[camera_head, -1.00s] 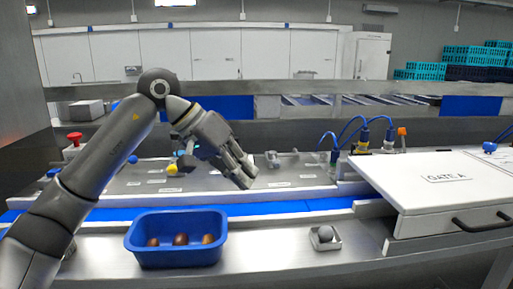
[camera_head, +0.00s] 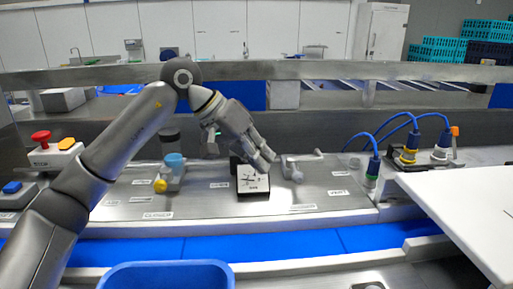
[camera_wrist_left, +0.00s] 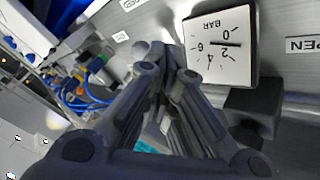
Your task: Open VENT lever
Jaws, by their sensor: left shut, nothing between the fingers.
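The VENT lever (camera_head: 301,161) stands on the steel panel right of the pressure gauge in the head view, with a grey knob at its front end. A label reading VENT (camera_head: 338,192) lies to its lower right. My left gripper (camera_head: 267,161) is shut and empty. In the head view its fingertips appear over the gauge's upper right, a little left of the lever and apart from it. In the wrist view the left gripper (camera_wrist_left: 168,65) points toward the panel beside the gauge; I cannot clearly make out the lever there. My right gripper is out of view.
The square BAR gauge (camera_head: 253,181) is close to the fingers and large in the wrist view (camera_wrist_left: 222,45). A yellow-knobbed valve (camera_head: 172,172) stands left. Blue hoses (camera_head: 373,150) and a white cover (camera_head: 470,210) are at right. A blue bin (camera_head: 165,276) is in front.

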